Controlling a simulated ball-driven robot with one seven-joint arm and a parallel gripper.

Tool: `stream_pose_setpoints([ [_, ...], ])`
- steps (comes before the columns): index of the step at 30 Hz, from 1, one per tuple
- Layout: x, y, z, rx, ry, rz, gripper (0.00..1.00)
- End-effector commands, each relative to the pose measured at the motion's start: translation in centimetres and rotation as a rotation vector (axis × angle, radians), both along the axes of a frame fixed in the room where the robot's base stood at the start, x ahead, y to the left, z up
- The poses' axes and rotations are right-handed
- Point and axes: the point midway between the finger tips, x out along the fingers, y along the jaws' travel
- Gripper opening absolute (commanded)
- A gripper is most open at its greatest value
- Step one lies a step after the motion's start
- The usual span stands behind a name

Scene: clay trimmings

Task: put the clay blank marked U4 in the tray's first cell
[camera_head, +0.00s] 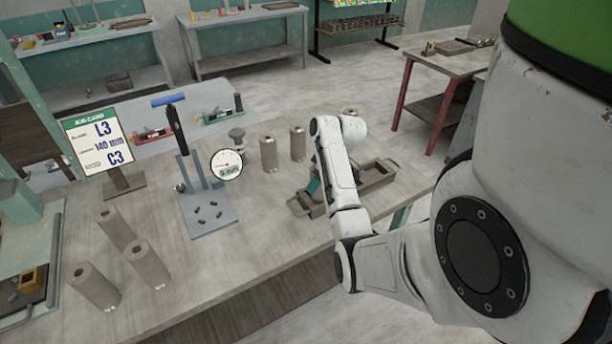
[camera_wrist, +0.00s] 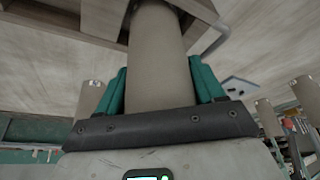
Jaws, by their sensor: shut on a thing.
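My gripper (camera_wrist: 158,86) has its teal fingers shut on a grey-brown clay blank (camera_wrist: 156,50), a cylinder. In the wrist view its far end reaches the tray (camera_wrist: 102,18); whether it touches the tray or sits in a cell I cannot tell. In the head view my gripper (camera_head: 313,186) is at the tray (camera_head: 376,180), with my arm hiding the held blank and part of the tray. No U4 mark is readable on the held blank.
Two blanks (camera_head: 268,154) (camera_head: 298,144) stand left of the tray, several more (camera_head: 139,264) at the table's near left. A job card (camera_head: 98,142) reads L3, 140 mm, C3.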

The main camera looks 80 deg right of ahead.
Motion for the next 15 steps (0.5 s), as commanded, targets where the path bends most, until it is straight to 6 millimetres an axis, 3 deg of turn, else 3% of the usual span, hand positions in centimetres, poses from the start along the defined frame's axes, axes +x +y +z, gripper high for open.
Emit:
stream_pose_setpoints([
  [11, -0.15, -0.1, -0.24, -0.005, -0.002, -0.001, 0.04],
  [12, -0.18, -0.04, -0.3, -0.002, -0.001, -0.001, 0.71],
  [15, -0.2, -0.05, -0.28, -0.002, -0.001, -0.001, 0.8],
])
